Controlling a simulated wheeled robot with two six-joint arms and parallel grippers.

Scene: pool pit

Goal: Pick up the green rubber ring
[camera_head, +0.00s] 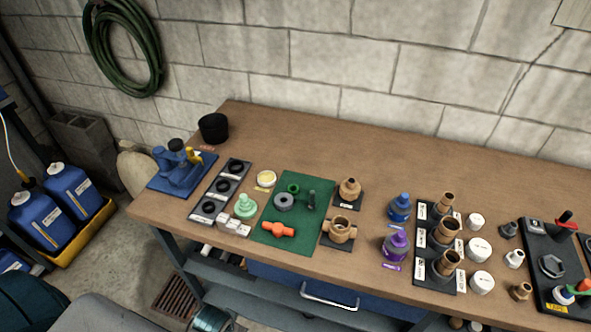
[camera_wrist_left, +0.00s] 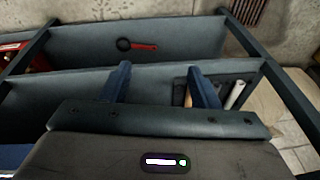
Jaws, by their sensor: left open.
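The green rubber ring (camera_head: 293,188) lies on the green mat (camera_head: 303,236) on the workbench, near the mat's far edge. A grey ring-shaped part (camera_head: 283,201) lies close in front of it, and a small dark fitting (camera_head: 311,199) stands to its right. An orange-red valve-like part (camera_head: 278,229) lies nearer the front of the mat. My left gripper (camera_wrist_left: 162,88) shows only in the left wrist view. Its two blue fingers are wide apart with nothing between them, and the ring is not in that view. My right gripper is in neither view.
Left of the mat are a dark tray of black rings (camera_head: 222,190), a pale green stepped piece (camera_head: 245,206) and a blue stand (camera_head: 181,170). Brass fittings (camera_head: 340,229) stand to the right. The left wrist view shows shelves with a red-handled tool (camera_wrist_left: 143,47). The bench's back strip is mostly clear.

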